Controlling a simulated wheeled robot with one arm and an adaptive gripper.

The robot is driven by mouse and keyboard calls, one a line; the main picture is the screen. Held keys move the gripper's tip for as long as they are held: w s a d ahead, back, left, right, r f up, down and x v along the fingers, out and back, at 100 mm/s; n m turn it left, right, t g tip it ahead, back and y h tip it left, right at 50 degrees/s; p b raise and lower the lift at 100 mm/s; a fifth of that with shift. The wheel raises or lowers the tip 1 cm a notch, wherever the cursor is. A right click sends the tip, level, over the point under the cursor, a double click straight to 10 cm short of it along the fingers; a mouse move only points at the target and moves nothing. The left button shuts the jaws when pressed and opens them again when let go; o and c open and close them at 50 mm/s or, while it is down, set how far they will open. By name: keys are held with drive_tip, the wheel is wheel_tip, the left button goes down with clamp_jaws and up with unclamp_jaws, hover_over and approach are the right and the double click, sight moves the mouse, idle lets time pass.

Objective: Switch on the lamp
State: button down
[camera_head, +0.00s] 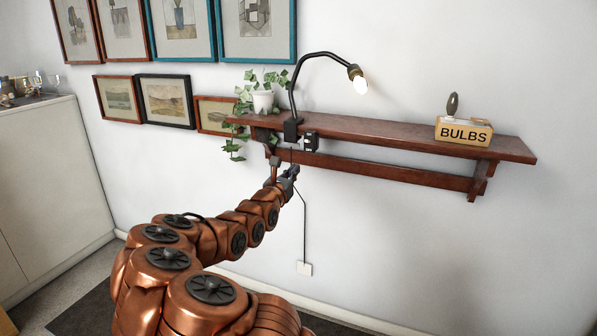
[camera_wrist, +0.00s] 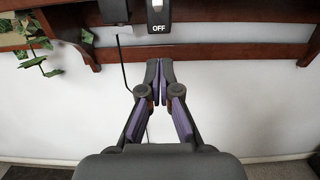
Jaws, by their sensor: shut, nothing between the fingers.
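The lamp (camera_head: 320,57) has a black gooseneck clamped to the wall shelf's front edge, and its bulb (camera_head: 360,85) glows bright white. A small black switch box (camera_head: 311,141) hangs at the shelf's front, right of the clamp. In the wrist view the switch (camera_wrist: 158,14) shows a white upper part and a black lower part marked OFF; its top is cut off by the frame. My gripper (camera_wrist: 159,68) is shut and empty, its fingertips just below the switch in that view, apart from it. In the head view my gripper (camera_head: 292,172) is below the clamp.
The wooden shelf (camera_head: 400,138) has a lower rail (camera_head: 390,173). A potted ivy (camera_head: 263,100) stands left of the lamp, and a BULBS box (camera_head: 464,130) at the right. A cord (camera_head: 304,225) runs down to a wall outlet (camera_head: 304,268). Framed pictures hang at left.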

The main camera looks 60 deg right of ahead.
drive_tip(key=shift+s+a+r, duration=0.1)
drive_tip(key=shift+a+r, duration=0.05)
drive_tip(key=shift+a, duration=0.55)
drive_tip(key=shift+s+a+r, duration=0.1)
drive_tip(key=shift+a, duration=0.6)
drive_tip(key=s+a+r+m+g+h+p, duration=0.1)
drive_tip(key=s+a+r+m+g+p, duration=0.25)
drive_tip(key=r+m, duration=0.5)
drive_tip(key=s+a+r+m+g+y, duration=0.3)
drive_tip(key=s+a+r+m, duration=0.1)
drive_tip(key=s+a+m, duration=0.35)
drive_tip(key=s+a+f+m+t+y+p, duration=0.1)
drive_tip(key=s+a+f+m+y, duration=0.1)
drive_tip(key=a+f+y, duration=0.5)
drive_tip(key=s+a+f+m+t+y+p, duration=0.1)
drive_tip(key=s+a+f+m+y, duration=0.3)
drive_tip(key=a, duration=0.8)
drive_tip(key=s+a+f+n+y+p, duration=0.1)
drive_tip(key=a+f+y, duration=0.1)
drive_tip(key=a, duration=1)
drive_tip(key=s+a+f+n+y+p, duration=0.1)
drive_tip(key=a+f+y, duration=0.2)
drive_tip(key=a, duration=0.9)
drive_tip(key=shift+a+f+n+t+y, duration=0.2)
drive_tip(key=shift+f+n+t+y, duration=0.2)
drive_tip(key=shift+y, duration=0.1)
